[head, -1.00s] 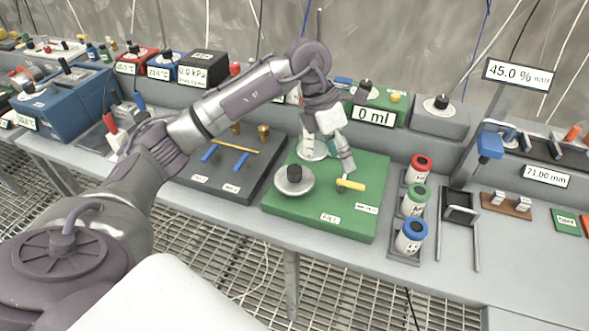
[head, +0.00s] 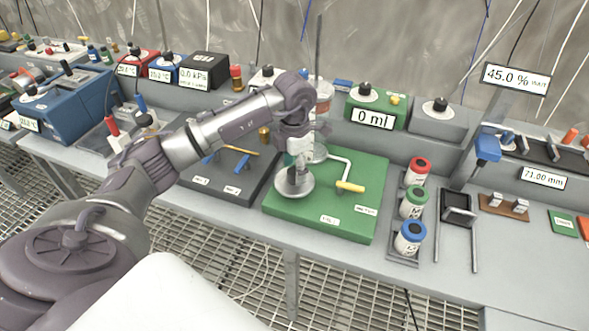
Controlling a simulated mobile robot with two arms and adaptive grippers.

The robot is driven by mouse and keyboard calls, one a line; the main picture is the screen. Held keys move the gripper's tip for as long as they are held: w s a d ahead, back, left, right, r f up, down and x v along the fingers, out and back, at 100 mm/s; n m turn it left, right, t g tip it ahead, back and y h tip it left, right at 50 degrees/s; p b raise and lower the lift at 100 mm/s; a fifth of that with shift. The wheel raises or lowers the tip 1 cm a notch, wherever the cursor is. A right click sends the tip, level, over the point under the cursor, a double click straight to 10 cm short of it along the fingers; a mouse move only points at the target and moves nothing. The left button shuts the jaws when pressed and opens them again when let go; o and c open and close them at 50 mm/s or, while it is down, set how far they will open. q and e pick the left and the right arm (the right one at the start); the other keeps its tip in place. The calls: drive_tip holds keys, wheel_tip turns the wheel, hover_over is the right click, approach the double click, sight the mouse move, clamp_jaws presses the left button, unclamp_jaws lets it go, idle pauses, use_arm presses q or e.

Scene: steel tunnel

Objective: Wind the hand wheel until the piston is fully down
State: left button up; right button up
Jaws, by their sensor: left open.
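The hand wheel, a silver disc (head: 301,193), lies at the left of a green board (head: 325,230) on the bench. My left gripper (head: 292,182) points down directly over it, open, with its fingertips at the height of the wheel's black knob. The knob is hidden behind the gripper, and I cannot tell whether the fingers touch it. Behind the gripper stands a clear cylinder (head: 323,93) with a tall thin rod; the piston itself cannot be made out. A white bent pipe with a yellow handle (head: 350,187) is right of the wheel. My right gripper is not in view.
A display reading 0 ml (head: 373,119) is behind the board. Red, green and blue-topped canisters (head: 411,237) stand in a rack to its right. A dark board (head: 226,183) with blue levers is to the left.

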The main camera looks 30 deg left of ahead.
use_arm(q)
drive_tip(key=shift+f, duration=0.9)
drive_tip(key=shift+c, duration=0.2)
drive_tip(key=c, duration=1.1)
